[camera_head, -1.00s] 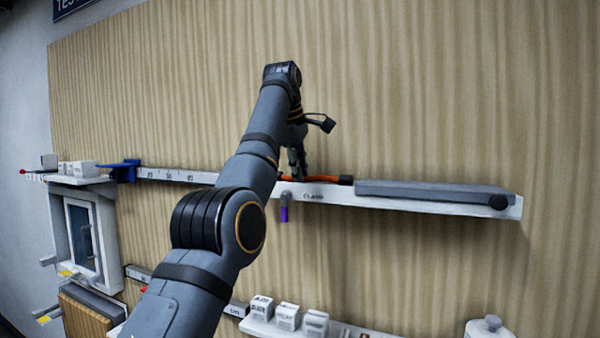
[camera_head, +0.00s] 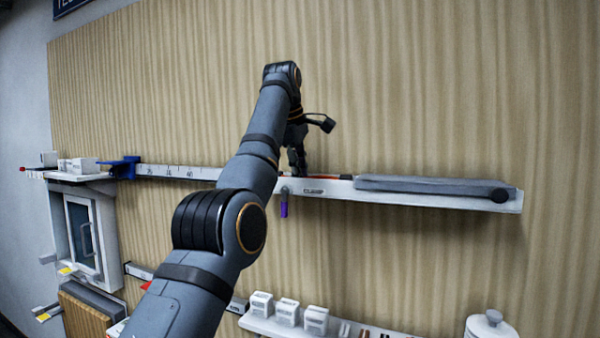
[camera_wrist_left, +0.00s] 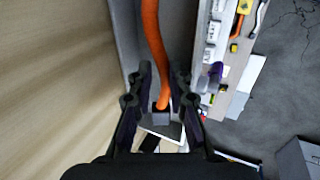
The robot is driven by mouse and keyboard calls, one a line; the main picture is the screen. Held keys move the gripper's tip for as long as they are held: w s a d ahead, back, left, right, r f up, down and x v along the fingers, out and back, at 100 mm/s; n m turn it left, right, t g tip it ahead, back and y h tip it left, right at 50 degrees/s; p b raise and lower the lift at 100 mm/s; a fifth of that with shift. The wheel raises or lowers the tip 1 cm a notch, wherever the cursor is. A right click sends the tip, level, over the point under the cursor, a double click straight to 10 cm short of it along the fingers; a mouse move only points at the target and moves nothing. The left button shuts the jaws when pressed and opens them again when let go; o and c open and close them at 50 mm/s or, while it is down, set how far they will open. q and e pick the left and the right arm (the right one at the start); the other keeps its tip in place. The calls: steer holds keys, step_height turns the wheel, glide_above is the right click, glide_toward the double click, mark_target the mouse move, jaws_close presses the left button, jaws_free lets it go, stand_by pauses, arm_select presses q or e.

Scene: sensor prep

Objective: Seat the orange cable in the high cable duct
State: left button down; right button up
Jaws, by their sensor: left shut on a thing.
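The high cable duct (camera_head: 400,199) is a long white channel on the wooden wall. The orange cable (camera_head: 328,177) shows in the head view only as a thin orange strip at the duct's upper edge. In the left wrist view the orange cable (camera_wrist_left: 154,35) runs down between grey duct walls to a dark end block. My left gripper (camera_head: 299,172) reaches down into the duct's left part; its fingers also show in the left wrist view (camera_wrist_left: 160,92), shut on the cable close to that block. The fingertips are partly hidden by the duct's front wall. My right gripper is in neither view.
A ruler rail with a blue bracket (camera_head: 124,168) lies left. A lower shelf holds white boxes (camera_head: 288,312). The wall above is clear.

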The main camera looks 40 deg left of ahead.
arm_select(q)
steer(key=c, duration=1.2)
jaws_free()
steer(key=shift+w+f, duration=0.1)
steer(key=shift+f, duration=0.05)
steer(key=shift+o, duration=0.5)
steer(key=o, duration=0.5)
steer(key=shift+c, duration=0.2)
